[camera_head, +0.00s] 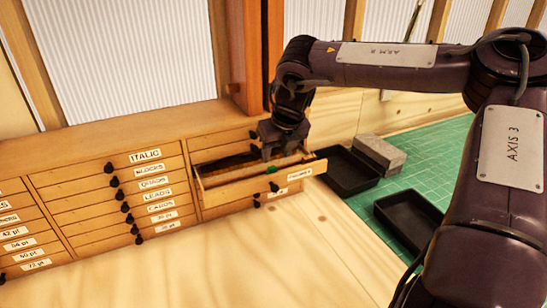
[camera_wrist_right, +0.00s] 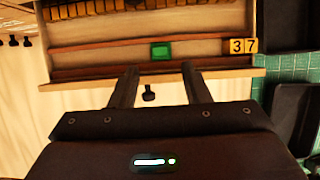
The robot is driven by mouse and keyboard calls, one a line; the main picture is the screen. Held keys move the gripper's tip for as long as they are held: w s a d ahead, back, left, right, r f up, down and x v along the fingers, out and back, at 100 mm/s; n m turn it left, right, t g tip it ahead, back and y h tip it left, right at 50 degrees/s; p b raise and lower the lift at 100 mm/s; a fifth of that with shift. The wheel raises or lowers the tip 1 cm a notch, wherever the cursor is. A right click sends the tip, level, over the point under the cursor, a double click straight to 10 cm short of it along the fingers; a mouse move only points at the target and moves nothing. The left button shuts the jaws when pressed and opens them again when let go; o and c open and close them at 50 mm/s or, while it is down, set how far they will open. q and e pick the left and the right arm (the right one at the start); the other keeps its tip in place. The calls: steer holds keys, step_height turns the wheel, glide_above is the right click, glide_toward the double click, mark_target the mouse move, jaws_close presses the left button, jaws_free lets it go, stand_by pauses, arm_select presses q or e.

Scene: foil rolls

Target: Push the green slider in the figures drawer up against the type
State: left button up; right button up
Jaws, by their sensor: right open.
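The figures drawer (camera_head: 240,189) is pulled out of the cabinet. The green slider (camera_wrist_right: 161,50) sits in its front channel, near the middle in the right wrist view; a bit of it (camera_head: 271,169) shows in the head view. Two yellow type blocks, 3 and 7 (camera_wrist_right: 243,46), stand at the channel's right end in the wrist view, with a clear gap between them and the slider. My right gripper (camera_wrist_right: 159,70) is open and empty over the drawer front, its fingers pointing towards the slider without visibly holding it. My left gripper is not in view.
A row of wooden blocks (camera_wrist_right: 130,5) lies deeper in the drawer. Closed labelled drawers (camera_head: 150,185) are to the left in the head view. Black trays (camera_head: 345,176) and a grey block (camera_head: 380,152) are on the green mat (camera_head: 430,160) to the right.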

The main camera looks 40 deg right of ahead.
mark_target(273, 167)
steer(key=p+x, duration=0.1)
steer(key=x, duration=0.3)
steer(key=shift+w+d+f, duration=0.1)
steer(key=shift+f, duration=0.2)
steer(key=shift+w+f, duration=0.15)
steer(key=shift+f, duration=0.3)
steer(key=shift+c, duration=0.9)
jaws_close()
steer(key=shift+s+d, duration=0.2)
steer(key=shift+d, duration=0.5)
steer(key=shift+s+d, duration=0.25)
steer(key=shift+d, duration=0.4)
steer(key=shift+s+d, duration=0.2)
steer(key=shift+d, duration=0.5)
steer(key=shift+o, duration=0.9)
jaws_free()
steer(key=shift+a+r, duration=0.1)
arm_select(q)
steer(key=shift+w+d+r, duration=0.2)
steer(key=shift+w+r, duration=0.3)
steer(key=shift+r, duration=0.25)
